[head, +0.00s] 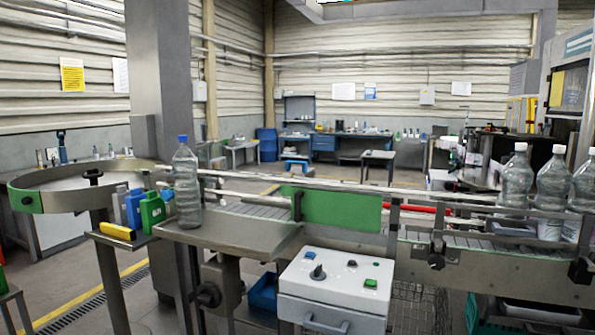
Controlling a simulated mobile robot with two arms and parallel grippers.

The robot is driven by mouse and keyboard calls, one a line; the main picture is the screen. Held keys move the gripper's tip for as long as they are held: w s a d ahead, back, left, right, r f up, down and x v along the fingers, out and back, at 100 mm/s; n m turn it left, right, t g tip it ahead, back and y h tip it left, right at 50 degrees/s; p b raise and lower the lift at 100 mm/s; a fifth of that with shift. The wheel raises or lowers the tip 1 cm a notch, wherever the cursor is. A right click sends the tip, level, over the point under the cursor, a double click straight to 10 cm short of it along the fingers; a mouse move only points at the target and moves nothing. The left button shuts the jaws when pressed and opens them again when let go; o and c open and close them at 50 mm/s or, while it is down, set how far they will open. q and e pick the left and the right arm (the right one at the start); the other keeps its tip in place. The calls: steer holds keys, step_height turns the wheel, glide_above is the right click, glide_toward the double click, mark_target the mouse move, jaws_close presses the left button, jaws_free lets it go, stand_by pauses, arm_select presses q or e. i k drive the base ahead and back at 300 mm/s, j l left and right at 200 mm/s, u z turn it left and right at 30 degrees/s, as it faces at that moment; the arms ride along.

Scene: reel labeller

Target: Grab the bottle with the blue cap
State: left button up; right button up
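The bottle with the blue cap (186,185) is clear plastic and stands upright on a grey metal plate (235,233), left of centre in the head view. Its blue cap points up and nothing holds it. Several clear bottles with white caps (515,183) stand at the right on the conveyor. Neither of my grippers shows in the head view.
A blue container and a green container (152,211) stand just left of the bottle, with a yellow object (117,231) beside them. A round metal table (80,172) is at the left. A conveyor (460,250) with rails runs right. A white control box (335,285) sits in front.

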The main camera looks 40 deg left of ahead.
mark_target(184, 164)
steer(key=u, duration=1.75)
steer(key=i+j+u, duration=0.1)
steer(key=i, duration=0.2)
steer(key=i+j, duration=0.15)
steer(key=i+u, duration=0.05)
steer(key=i, duration=0.05)
